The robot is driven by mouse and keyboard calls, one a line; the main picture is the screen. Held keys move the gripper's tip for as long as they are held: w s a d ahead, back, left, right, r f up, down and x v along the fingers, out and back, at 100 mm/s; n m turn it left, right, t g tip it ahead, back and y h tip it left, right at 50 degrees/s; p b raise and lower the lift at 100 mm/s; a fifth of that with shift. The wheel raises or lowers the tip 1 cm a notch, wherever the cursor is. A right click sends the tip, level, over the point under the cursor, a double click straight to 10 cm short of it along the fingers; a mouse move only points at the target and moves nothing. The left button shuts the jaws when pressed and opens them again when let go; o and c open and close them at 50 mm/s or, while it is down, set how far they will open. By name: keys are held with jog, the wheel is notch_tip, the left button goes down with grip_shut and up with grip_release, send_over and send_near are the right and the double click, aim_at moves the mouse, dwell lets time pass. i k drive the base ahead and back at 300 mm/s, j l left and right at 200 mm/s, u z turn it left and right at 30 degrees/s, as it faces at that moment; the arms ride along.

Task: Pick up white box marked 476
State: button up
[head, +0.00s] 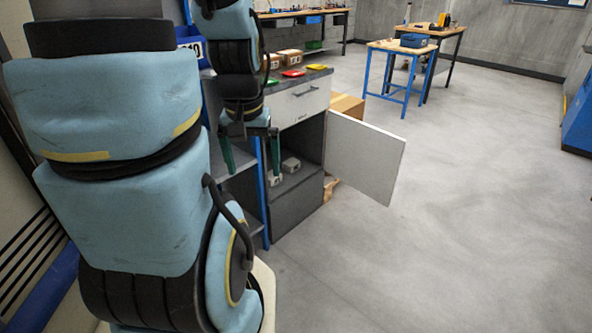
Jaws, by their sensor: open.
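Two small whitish boxes sit inside the open cabinet (296,207): one box (291,164) further back and another box (274,180) nearer the left front. Their markings are too small to read, so I cannot tell which is 476. My gripper (251,170) hangs pointing down in front of the cabinet's left side. Its two green fingers are spread apart with nothing seen between them. The nearer box shows close to the right finger in the picture; I cannot tell whether they touch.
The white cabinet door (365,158) stands swung open to the right. A cardboard box (347,107) stands behind the door. The floor right of the door is clear.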

aim_at(273, 180)
jog(key=u, duration=0.45)
jog(key=l+u, duration=0.15)
jog(key=u, duration=0.3)
jog(key=l+u, duration=0.1)
jog(key=u, duration=0.35)
jog(key=k+l+u, duration=0.15)
jog(key=l+u, duration=0.2)
jog(key=l, duration=0.15)
jog(key=k+l+u, duration=0.2)
jog(key=l+u, duration=0.15)
jog(key=k+l+u, duration=0.8)
jog(key=k+l, duration=0.9)
jog(key=k, duration=0.1)
